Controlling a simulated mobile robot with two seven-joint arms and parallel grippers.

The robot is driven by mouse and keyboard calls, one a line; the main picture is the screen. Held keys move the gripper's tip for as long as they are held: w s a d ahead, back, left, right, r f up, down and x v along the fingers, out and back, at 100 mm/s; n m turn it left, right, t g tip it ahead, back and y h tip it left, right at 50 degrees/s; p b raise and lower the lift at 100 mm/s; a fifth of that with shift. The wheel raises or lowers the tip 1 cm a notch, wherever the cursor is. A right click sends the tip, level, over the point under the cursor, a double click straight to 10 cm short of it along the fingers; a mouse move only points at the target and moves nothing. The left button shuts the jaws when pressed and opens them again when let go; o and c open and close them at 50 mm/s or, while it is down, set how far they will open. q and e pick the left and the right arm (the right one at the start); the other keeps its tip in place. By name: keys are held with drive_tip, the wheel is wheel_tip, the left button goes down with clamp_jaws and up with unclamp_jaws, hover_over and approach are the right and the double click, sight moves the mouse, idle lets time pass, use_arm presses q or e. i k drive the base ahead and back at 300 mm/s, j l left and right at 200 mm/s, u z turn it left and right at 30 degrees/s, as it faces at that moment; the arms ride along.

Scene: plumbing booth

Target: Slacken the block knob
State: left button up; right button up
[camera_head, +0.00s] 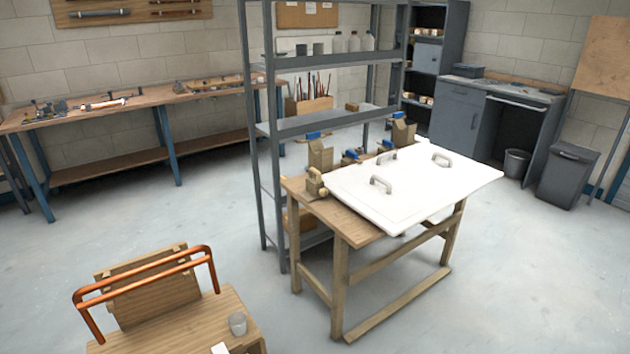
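A small wooden block with a rounded, knob-like part (315,183) sits at the table's left corner. I cannot tell for certain which part is the block knob, or how tight it is.
A grey metal shelf rack (335,124) stands directly behind the table. A long workbench (150,97) lines the back left. Floor between is clear.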

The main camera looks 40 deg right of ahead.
sight(324, 192)
drive_tip(key=i+l+u, duration=0.2)
drive_tip(key=l, duration=0.25)
drive_tip(key=l+u, duration=0.2)
drive_tip(key=l, duration=0.25)
drive_tip(key=i+l+u, duration=0.2)
drive_tip(key=l, duration=0.3)
drive_tip(key=k, duration=0.05)
